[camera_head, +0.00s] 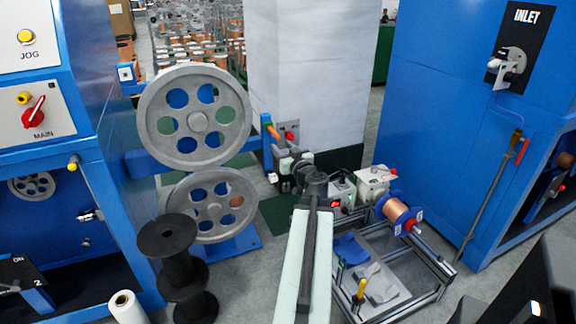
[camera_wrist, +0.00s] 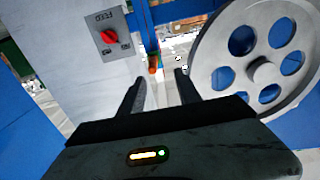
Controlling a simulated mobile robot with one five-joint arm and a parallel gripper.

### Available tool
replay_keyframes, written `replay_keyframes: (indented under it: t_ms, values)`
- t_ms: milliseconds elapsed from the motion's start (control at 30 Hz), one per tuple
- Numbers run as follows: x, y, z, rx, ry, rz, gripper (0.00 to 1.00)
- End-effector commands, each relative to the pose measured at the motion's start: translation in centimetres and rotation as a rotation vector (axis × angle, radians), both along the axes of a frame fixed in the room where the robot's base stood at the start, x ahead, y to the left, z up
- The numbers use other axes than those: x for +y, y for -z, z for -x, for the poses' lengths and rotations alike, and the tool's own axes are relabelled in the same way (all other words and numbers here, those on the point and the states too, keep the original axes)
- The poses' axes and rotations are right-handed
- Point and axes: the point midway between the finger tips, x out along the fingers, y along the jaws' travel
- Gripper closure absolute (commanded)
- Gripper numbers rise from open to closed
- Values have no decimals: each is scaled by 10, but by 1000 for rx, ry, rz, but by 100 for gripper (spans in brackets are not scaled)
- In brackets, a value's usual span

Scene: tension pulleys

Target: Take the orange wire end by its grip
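The orange grip of the wire end (camera_head: 273,131) shows in the head view as a small orange piece on a blue bracket, just right of the upper grey pulley (camera_head: 195,116). In the wrist view a small orange-red piece (camera_wrist: 153,64), which looks like the same grip, stands just beyond and between my fingertips. My gripper (camera_wrist: 160,78) is open, with its two dark fingers apart and nothing between them. In the head view my gripper (camera_head: 279,151) is small, just below the orange grip. The wire itself is too fine to make out.
The upper pulley (camera_wrist: 262,72) stands close right of my fingers in the wrist view. A white pillar with a red FEED switch (camera_wrist: 110,37) is to the left. A lower pulley (camera_head: 211,205), a black spool (camera_head: 176,268) and a cart with a copper spool (camera_head: 397,212) stand nearby.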

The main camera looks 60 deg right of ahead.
Motion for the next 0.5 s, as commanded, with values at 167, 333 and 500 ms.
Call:
replay_keyframes:
  t_ms: [167,333,500]
  values:
    - [-10,1,13,-8,32,11,60]
    - [-12,1,10,-7,30,10,60]
    - [-20,1,-1,-8,28,9,60]
